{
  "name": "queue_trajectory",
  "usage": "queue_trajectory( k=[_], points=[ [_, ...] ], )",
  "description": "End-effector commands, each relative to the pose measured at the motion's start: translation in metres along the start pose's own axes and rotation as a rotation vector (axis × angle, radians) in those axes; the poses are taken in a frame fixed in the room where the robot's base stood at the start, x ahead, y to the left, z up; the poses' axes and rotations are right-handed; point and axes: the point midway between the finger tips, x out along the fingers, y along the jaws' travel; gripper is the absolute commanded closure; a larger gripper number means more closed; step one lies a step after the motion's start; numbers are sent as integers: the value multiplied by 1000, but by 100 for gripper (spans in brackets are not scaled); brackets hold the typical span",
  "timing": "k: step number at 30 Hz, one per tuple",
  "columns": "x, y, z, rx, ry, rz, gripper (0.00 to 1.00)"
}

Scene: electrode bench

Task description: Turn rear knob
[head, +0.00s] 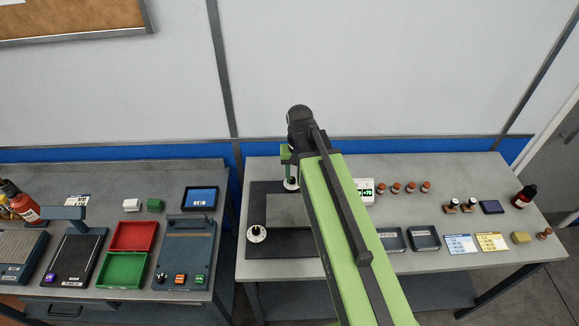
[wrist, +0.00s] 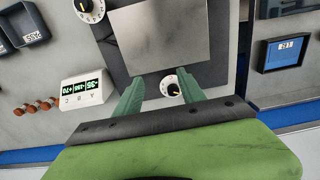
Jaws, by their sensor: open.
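The rear knob (wrist: 172,86) is a white dial with a black centre and a yellowish pointer. It sits on the dark frame around a grey plate (wrist: 160,38). My gripper (wrist: 157,77) is open, its green fingers on either side of the knob in the wrist view, the knob closer to the right finger. I cannot tell whether a finger touches it. In the head view the rear knob (head: 291,185) shows just below my gripper (head: 288,156), partly covered. A second, similar knob (head: 257,234) stands at the front left of the frame; it also shows in the wrist view (wrist: 88,9).
A white readout box (head: 367,191) with green digits stands right of the frame, beside several brown-capped vials (head: 397,188). Dark trays (head: 391,239) lie in front of them. A second bench at left holds a red tray (head: 134,236) and a green tray (head: 123,270). A wall rises behind.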

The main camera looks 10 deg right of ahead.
Motion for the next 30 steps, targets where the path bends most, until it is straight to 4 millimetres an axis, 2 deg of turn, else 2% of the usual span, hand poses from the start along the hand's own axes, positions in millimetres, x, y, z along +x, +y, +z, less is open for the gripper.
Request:
queue_trajectory(
  k=[1, 3, 6, 9, 16, 20, 30],
  points=[
    [-44, -5, -24, 51, 0, 0, 53],
    [-67, -10, -44, 127, 0, 0, 53],
    [-87, -14, -64, 211, 0, 0, 53],
    [-93, -16, -72, 255, 0, 0, 53],
    [-85, -17, -72, 267, 0, 0, 53],
    [-72, -17, -72, 266, 0, 0, 53],
    [-6, -17, -72, 264, 0, 0, 53]
  ],
)
